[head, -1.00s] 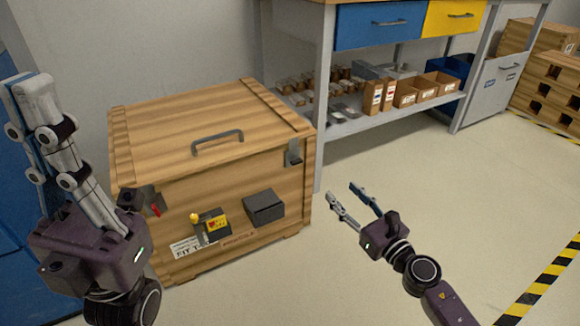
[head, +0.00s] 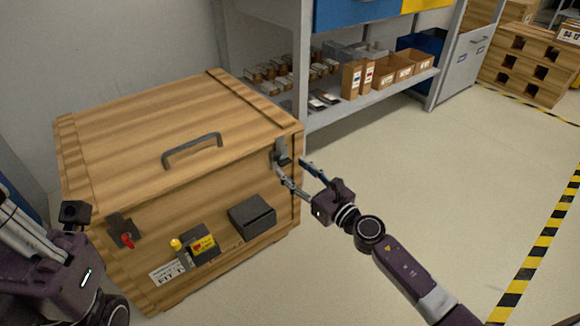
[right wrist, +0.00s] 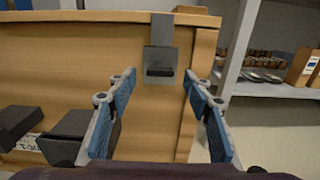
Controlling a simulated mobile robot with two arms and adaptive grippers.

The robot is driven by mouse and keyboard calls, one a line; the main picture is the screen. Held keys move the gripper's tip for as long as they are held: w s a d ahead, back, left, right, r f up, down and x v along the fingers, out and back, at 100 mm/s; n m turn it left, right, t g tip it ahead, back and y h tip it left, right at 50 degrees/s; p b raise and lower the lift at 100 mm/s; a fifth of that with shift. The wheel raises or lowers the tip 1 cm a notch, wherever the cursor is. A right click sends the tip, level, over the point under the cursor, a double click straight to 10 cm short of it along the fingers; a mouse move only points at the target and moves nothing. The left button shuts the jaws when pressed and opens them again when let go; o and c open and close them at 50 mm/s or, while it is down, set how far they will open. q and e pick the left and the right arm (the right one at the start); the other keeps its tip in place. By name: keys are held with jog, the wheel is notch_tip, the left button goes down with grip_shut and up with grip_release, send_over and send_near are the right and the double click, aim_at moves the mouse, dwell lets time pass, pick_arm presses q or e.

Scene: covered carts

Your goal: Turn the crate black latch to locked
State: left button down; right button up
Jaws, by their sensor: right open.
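The wooden crate (head: 110,185) stands at the left in the head view with its lid down. Its black latch (head: 284,159) is a small dark piece on a grey metal plate at the front's upper right corner. In the right wrist view the latch (right wrist: 160,71) lies roughly horizontal, just ahead of the fingertips. My right gripper (head: 290,166) is open and empty, its fingers spread to either side of the latch; I cannot tell whether they touch anything.
The crate front also carries a dark box (head: 252,216), a yellow-knobbed device (head: 198,243) and a red-tipped fitting (head: 125,232). A lid handle (head: 192,150) stands up on top. A shelf unit (head: 375,103) is close behind on the right. Floor at the right is clear.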

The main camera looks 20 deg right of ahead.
aim_at(284, 162)
jog(key=shift+x, duration=1.05)
jog(key=c, duration=1.1)
jog(key=shift+c, duration=0.2)
